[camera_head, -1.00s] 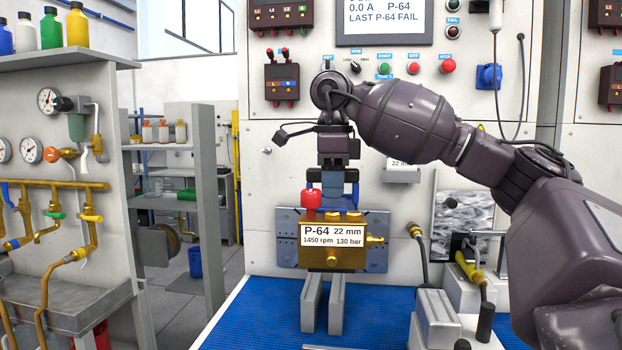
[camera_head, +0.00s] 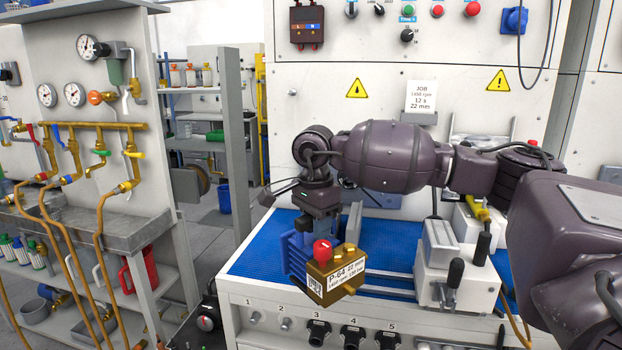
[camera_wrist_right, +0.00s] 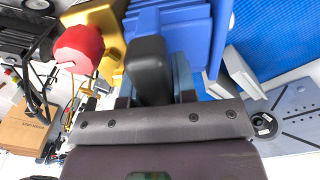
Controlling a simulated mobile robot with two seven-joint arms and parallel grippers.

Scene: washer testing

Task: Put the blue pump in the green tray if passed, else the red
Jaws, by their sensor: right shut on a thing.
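The blue pump (camera_head: 297,254) has a brass block with a red cap and a label reading P-64, 22 mm. My right gripper (camera_head: 318,212) is shut on its blue body from above and holds it over the front left edge of the bench. In the right wrist view the blue ribbed body (camera_wrist_right: 200,35) lies behind the dark finger (camera_wrist_right: 150,72), with the red cap to the left. The test display is out of view now; a second ago it read LAST P-64 FAIL. I see neither a green nor a red tray. My left gripper is not in view.
The blue-matted bench (camera_head: 250,262) has a grey clamp fixture (camera_head: 437,275) at its right. A job card (camera_head: 421,97) hangs on the panel behind. At left stand a pipe rack with brass valves and a shelf with a red jug (camera_head: 140,270). Floor shows between shelf and bench.

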